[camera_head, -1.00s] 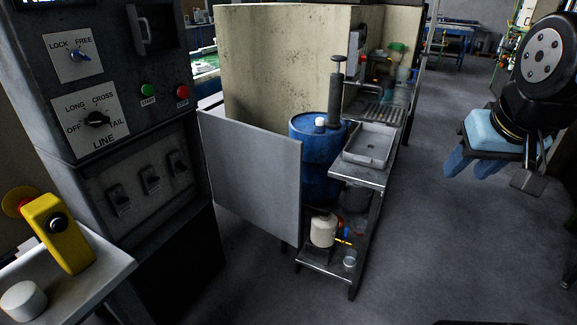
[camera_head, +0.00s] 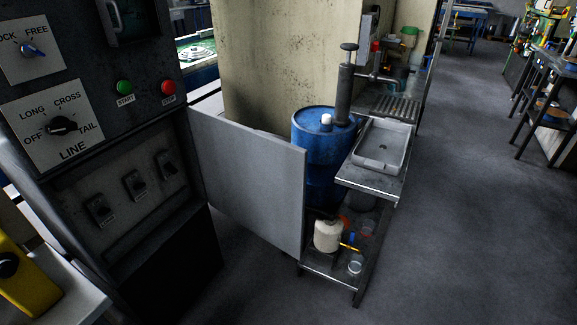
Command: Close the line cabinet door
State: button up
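The line cabinet (camera_head: 110,75) is a dark grey upright unit at the left, with LINE and LOCK/FREE dial plates and green and red buttons. Its door (camera_head: 250,180) is a flat light grey panel, swung open and standing out to the right from the cabinet's right edge. The open lower section shows several small switches (camera_head: 135,185) on a grey panel. My gripper is out of view, so its fingers and its distance from the door cannot be seen.
A blue barrel (camera_head: 318,150) stands behind the door's free edge. A metal bench with a grey tray (camera_head: 383,146) and a lower shelf with a cream jug (camera_head: 328,235) is beside it. A yellow control box (camera_head: 25,280) is at lower left.

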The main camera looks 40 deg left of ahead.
aim_at(257, 179)
jog(key=z, duration=0.15)
jog(key=i, duration=3.1)
jog(key=u, duration=1.25)
jog(key=i, duration=0.2)
jog(key=u, duration=2.8)
